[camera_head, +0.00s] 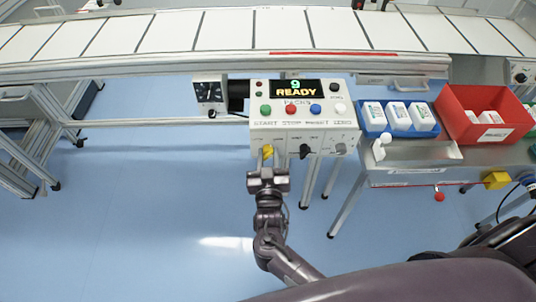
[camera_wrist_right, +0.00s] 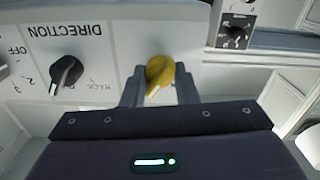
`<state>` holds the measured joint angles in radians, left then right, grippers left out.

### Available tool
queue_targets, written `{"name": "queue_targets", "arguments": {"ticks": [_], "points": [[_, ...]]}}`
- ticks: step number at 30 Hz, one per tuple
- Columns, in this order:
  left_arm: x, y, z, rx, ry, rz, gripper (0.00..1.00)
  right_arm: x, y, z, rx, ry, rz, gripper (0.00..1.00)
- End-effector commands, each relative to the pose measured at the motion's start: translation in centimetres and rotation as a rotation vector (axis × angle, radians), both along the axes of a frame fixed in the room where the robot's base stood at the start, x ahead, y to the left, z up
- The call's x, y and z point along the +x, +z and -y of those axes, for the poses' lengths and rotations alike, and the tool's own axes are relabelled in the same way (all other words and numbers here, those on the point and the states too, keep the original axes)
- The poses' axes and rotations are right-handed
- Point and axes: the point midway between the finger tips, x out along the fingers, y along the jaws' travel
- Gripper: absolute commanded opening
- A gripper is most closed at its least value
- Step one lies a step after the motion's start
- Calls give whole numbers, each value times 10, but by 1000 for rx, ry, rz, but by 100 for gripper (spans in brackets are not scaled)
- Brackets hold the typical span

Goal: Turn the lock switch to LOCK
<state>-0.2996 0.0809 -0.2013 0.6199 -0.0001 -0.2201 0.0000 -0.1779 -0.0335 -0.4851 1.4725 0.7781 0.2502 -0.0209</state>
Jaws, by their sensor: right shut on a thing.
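The lock switch seems to be the yellow knob (camera_head: 267,151) at the lower left of the white control panel (camera_head: 350,136). In the right wrist view the knob (camera_wrist_right: 160,70) carries a white pointer line and appears tilted. Its labels are mostly hidden, so I cannot read which position it points to. My right gripper (camera_head: 267,161) reaches up from below and is shut on the yellow knob. In the wrist view its two dark fingers (camera_wrist_right: 158,82) stand on either side of the knob. My left gripper is not in view.
A black direction knob (camera_head: 305,151) sits right beside it. A display (camera_head: 296,89) reads READY above coloured buttons. A blue tray (camera_head: 371,117) of white bottles and a red bin (camera_head: 455,125) stand on the right. A conveyor (camera_head: 290,31) runs behind. The floor at left is clear.

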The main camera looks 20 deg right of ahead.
Motion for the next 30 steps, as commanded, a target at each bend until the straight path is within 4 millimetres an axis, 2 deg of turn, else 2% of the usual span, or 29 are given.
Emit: {"name": "queue_targets", "arguments": {"ticks": [12, 30], "points": [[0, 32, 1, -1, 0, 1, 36, 0, 4, 0, -350, -1, -101, 4], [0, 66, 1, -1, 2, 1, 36, 1, 3, 0, -898, -1, -257, 4]]}}
